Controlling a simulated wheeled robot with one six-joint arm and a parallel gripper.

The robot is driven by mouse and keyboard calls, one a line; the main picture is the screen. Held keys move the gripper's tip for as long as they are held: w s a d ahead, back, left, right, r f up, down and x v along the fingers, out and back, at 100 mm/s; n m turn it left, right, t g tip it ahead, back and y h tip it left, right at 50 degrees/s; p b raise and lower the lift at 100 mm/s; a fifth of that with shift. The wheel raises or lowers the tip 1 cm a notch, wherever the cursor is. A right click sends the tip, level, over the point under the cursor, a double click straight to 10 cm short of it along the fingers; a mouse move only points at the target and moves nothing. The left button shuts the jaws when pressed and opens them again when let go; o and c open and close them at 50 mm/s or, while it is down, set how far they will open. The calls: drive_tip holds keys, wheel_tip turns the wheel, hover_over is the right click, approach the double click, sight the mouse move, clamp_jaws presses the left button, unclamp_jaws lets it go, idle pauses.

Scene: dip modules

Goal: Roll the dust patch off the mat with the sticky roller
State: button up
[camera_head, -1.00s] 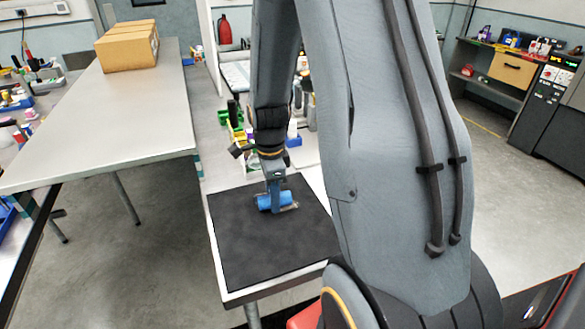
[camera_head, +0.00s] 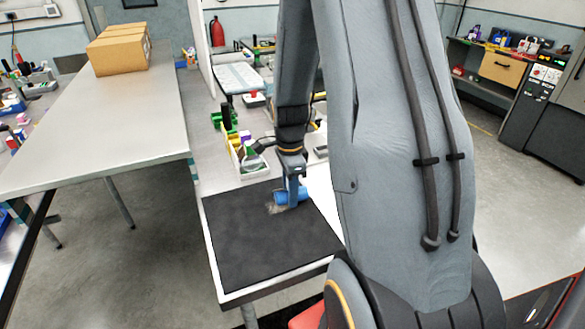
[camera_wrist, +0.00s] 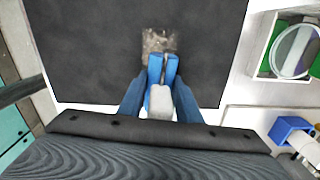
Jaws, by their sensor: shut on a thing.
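A dark mat (camera_head: 255,250) lies on a white-topped table. A small greyish-brown dust patch (camera_head: 276,209) is near its far edge; it also shows in the wrist view (camera_wrist: 158,40), just beyond my fingertips. My gripper (camera_head: 296,185) points down over the far right part of the mat. Whether the roller touches the mat is unclear.
A bin with small goods (camera_head: 246,158) stands just beyond the mat's far edge. A long grey table (camera_head: 110,130) with cardboard boxes (camera_head: 118,50) is at the left. In the wrist view a white tray with a round item (camera_wrist: 293,52) sits right of the mat. The mat's near part is clear.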

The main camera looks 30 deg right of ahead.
wheel_tip(320, 180, up, 3)
drive_tip(key=shift+f+p, duration=0.1)
drive_tip(key=shift+p, duration=0.2)
drive_tip(key=shift+s+a+r+p, duration=0.1)
drive_tip(key=shift+r+p, duration=2)
drive_tip(key=shift+r, duration=0.6)
